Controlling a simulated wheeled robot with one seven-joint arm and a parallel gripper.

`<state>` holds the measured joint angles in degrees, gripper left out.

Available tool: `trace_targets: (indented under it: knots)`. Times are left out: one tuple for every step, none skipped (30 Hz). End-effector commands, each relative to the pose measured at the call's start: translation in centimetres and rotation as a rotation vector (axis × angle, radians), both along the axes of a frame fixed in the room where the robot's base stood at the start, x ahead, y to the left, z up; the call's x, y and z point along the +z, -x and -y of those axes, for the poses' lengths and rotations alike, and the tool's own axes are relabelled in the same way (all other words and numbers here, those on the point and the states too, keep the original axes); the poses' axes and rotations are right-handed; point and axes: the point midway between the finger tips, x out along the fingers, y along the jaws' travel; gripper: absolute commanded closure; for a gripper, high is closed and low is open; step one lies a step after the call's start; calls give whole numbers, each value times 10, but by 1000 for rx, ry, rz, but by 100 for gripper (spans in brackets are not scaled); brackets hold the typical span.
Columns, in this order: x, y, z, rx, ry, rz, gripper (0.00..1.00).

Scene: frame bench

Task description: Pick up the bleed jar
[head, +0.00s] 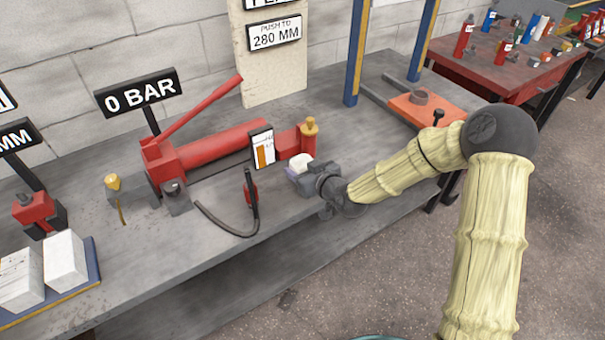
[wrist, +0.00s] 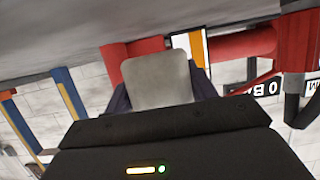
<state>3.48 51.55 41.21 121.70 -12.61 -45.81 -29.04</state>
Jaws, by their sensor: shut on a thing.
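The bleed jar is a small pale jar (head: 300,161) at the front middle of the bench, just in front of the red pump's right end. In the wrist view the jar (wrist: 157,80) shows as a plain light grey shape between the two dark fingers. My gripper (head: 301,176) reaches in from the right and is shut on the jar, one finger on each side. It also shows in the wrist view (wrist: 161,88). The fingers and wrist hide the lower part of the jar in the head view. I cannot tell whether its base touches the bench.
A red hand pump (head: 222,147) with a raised lever lies behind the jar. A gauge card (head: 262,150), a brass-topped red fitting (head: 309,135) and a black hose (head: 228,228) are close by. White blocks (head: 65,261) stand at left. The bench front (head: 180,262) is mostly clear.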

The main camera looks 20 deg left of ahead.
Motion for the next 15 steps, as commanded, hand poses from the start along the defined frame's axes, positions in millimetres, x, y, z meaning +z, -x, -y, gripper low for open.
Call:
trace_targets:
  knots:
    - [14, -1, 0, -1, -2, 6, 67]
    - [20, -1, 0, -1, -1, 5, 67]
    - [28, -1, 0, -1, 0, 6, 67]
    - [34, -1, 1, -2, -1, 6, 67]
    - [40, -1, 0, -2, -1, 6, 67]
    - [47, -1, 1, -2, 0, 5, 67]
    - [52, -1, 1, -2, 0, 5, 67]
    - [57, -1, 0, -2, 0, 4, 67]
    - [61, -1, 0, -2, 0, 3, 67]
    - [65, -1, 0, -2, 0, 3, 67]
    - [67, -1, 0, -2, 0, 3, 67]
    - [69, 0, 0, -1, -1, 2, 67]
    - [70, 0, 0, -1, -1, 1, 67]
    - [71, 0, 0, -1, -1, 1, 67]
    - [71, 0, 0, -1, 0, 0, 67]
